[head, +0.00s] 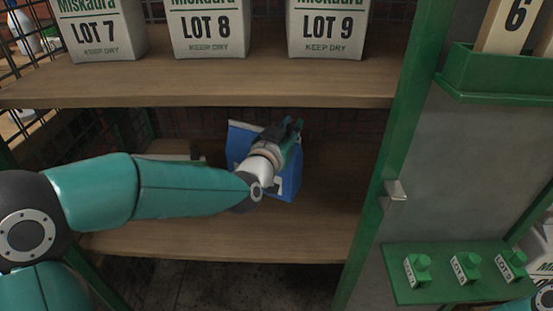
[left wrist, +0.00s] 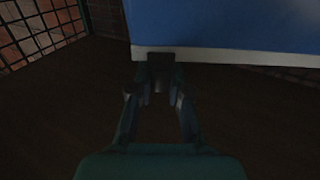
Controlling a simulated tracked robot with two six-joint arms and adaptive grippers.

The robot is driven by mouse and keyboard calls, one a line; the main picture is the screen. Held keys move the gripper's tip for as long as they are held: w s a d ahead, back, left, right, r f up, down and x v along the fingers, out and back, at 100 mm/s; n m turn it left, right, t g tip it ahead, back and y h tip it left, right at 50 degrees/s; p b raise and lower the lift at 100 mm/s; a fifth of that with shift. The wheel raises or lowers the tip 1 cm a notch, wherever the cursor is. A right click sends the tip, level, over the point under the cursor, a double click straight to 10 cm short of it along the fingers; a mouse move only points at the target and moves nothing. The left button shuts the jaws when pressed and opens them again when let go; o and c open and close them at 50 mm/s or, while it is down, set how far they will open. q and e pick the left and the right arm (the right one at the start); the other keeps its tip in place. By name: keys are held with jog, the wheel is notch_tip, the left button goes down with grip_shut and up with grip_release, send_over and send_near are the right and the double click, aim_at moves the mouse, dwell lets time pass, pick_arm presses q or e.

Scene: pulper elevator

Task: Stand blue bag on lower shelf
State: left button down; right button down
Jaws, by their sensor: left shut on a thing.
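The blue bag (head: 239,138) is in the lower shelf bay, leaning to one side, with a pale strip along its top edge. My left arm reaches in from the left, and my left gripper (head: 288,138) is at the bag, hiding much of its front. In the left wrist view the fingers (left wrist: 163,82) are shut at the white edge of the bag (left wrist: 230,25). My right gripper is not in view.
The upper shelf (head: 200,85) bears white bags marked LOT 7 (head: 103,28), LOT 8 (head: 208,25) and LOT 9 (head: 328,25), close above my arm. A green post (head: 385,150) bounds the right side. Wire mesh (head: 30,75) stands at the left. Free shelf lies right of the bag.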

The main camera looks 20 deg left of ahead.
pick_arm(q)
jog(key=shift+a+f, duration=0.2)
jog(key=shift+f, duration=0.45)
notch_tip(320, 180, down, 4)
jog(key=shift+f+b, duration=0.25)
jog(key=shift+b, duration=0.8)
jog(key=c, duration=1.1)
grip_release()
jog(key=shift+s, duration=0.1)
jog(key=shift+s, duration=0.15)
jog(key=s, duration=0.4)
jog(key=s+a, duration=0.1)
jog(key=s, duration=0.2)
jog(key=s+p, duration=0.1)
jog(key=s, duration=0.3)
jog(key=shift+s+a, duration=0.15)
jog(key=shift+s, duration=0.15)
